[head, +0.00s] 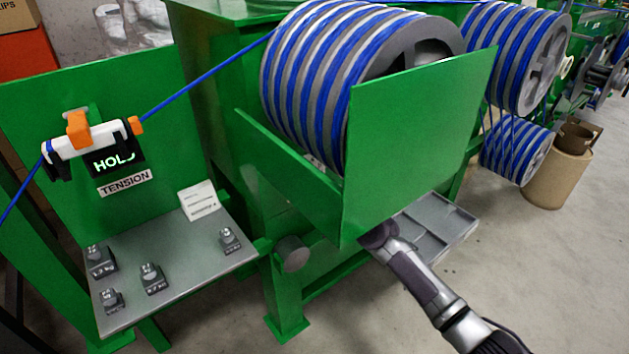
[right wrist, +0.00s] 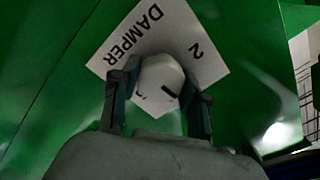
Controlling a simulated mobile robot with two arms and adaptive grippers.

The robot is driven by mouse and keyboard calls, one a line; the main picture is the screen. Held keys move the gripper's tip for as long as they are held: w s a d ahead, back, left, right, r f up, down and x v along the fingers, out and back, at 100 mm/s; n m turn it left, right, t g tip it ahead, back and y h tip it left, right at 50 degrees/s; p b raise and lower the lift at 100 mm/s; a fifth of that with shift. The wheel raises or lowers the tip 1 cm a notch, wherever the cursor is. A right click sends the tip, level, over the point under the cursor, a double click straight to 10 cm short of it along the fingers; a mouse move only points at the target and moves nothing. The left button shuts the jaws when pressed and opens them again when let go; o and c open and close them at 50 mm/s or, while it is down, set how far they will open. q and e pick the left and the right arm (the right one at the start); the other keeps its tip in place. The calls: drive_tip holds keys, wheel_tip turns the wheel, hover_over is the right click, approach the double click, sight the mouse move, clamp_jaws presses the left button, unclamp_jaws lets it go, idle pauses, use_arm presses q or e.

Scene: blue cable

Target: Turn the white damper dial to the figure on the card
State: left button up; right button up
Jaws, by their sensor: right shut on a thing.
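The white damper dial (right wrist: 158,82) shows in the right wrist view, with a short black mark on its face. Behind it is a white plate (right wrist: 118,48) printed DAMPER, with a figure 2 near its right corner; other markings by the dial are partly hidden. My right gripper (right wrist: 158,98) is shut on the dial, one finger on each side. In the head view my right arm reaches up to the lower edge of a green panel, and its fingers and the dial are hidden. A small white card (head: 199,200) stands on the grey shelf, its print too small to read. My left gripper is out of view.
A green guard panel (head: 420,135) stands just above my right arm, before a blue-cable drum (head: 325,80). A grey tray (head: 437,222) lies beside the arm. Several weights sit on the grey shelf (head: 185,285), under a TENSION gauge (head: 112,160) reading HOLD.

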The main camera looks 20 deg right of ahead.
drive_tip(key=o, duration=1.1)
drive_tip(key=shift+o, duration=0.2)
drive_tip(key=v, duration=1.2)
